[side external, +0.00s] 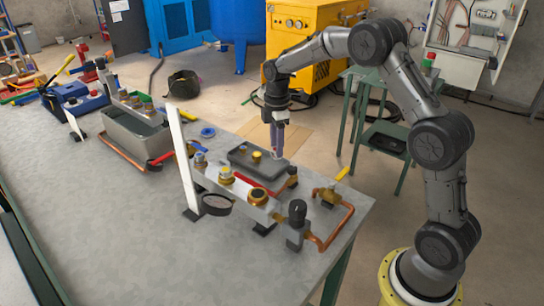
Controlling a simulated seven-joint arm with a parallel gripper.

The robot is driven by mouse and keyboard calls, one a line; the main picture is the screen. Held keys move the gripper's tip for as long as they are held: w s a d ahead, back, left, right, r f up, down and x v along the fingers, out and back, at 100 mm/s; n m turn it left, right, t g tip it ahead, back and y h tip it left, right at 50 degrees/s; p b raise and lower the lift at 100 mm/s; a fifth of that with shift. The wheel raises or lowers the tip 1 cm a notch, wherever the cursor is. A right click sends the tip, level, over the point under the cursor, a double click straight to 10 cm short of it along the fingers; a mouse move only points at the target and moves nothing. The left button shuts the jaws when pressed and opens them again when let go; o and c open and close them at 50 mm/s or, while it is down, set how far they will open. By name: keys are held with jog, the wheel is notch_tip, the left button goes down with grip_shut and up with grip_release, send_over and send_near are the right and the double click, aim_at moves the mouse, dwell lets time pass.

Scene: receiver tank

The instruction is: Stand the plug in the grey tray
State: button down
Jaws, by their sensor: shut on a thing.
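My gripper (277,152) points straight down over the right part of the small grey tray (241,161). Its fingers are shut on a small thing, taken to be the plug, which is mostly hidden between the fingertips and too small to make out. I cannot tell whether it touches the tray floor. A small yellow-topped brass piece (257,156) stands in the tray, left of the fingers. The tray sits on the grey bench behind a pale metal block (240,189) with brass fittings.
A brass fitting with a dark round top (257,197) and a yellow-topped one (225,175) stand on the block. A tall white strip (182,160) rises at its left. A larger grey tub (120,143) stands further left.

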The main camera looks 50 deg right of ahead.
jog(key=shift+w+d+f, duration=0.25)
jog(key=shift+w+f, duration=0.75)
jog(key=shift+f, duration=1.75)
jog(key=shift+f, duration=0.1)
jog(key=shift+c, duration=2.1)
grip_release()
jog(key=shift+f, duration=0.1)
